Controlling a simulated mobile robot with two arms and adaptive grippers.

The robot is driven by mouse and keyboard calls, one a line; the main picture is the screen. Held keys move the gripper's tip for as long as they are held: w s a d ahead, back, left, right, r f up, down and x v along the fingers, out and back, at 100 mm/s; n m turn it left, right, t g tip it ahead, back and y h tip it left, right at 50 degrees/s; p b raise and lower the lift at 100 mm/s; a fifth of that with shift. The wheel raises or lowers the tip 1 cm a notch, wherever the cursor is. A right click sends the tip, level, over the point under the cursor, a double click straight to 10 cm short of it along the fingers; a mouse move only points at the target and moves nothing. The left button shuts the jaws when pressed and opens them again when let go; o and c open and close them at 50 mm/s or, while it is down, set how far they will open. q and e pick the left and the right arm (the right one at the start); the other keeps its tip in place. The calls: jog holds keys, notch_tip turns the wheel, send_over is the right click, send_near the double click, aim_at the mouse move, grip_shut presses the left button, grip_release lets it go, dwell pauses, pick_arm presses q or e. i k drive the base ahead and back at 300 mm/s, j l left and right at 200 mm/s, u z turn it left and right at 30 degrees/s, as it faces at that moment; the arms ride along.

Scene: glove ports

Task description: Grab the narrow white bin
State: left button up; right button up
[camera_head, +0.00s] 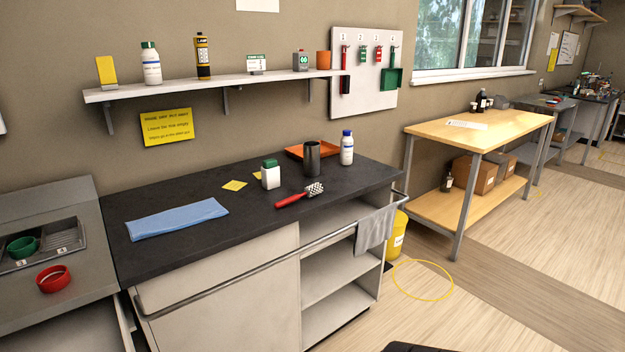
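I cannot make out a narrow white bin in the head view. A yellow bin-like container (396,236) stands on the floor at the right end of the black-topped counter, partly hidden by the counter and the hanging grey cloth. A small white container with a green lid (270,175) stands upright on the counter. Neither of my grippers is in view.
The counter (150,255) holds a blue cloth, a dark cylinder (312,158), a red-handled tool (300,196), an orange tray and a white bottle (346,149). A rail (230,272) runs along its front. A yellow ring (422,299) marks clear floor. A wooden table (480,130) stands right.

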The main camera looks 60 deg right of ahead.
aim_at(271, 177)
jog(key=z, duration=1.7)
jog(key=i+l+u, duration=0.25)
jog(key=l, duration=0.4)
jog(key=i+l+u, duration=0.1)
jog(key=i+l, duration=0.15)
jog(key=i+l+u, duration=0.15)
jog(key=l, duration=0.3)
jog(key=i+l+u, duration=0.1)
jog(key=l, duration=0.25)
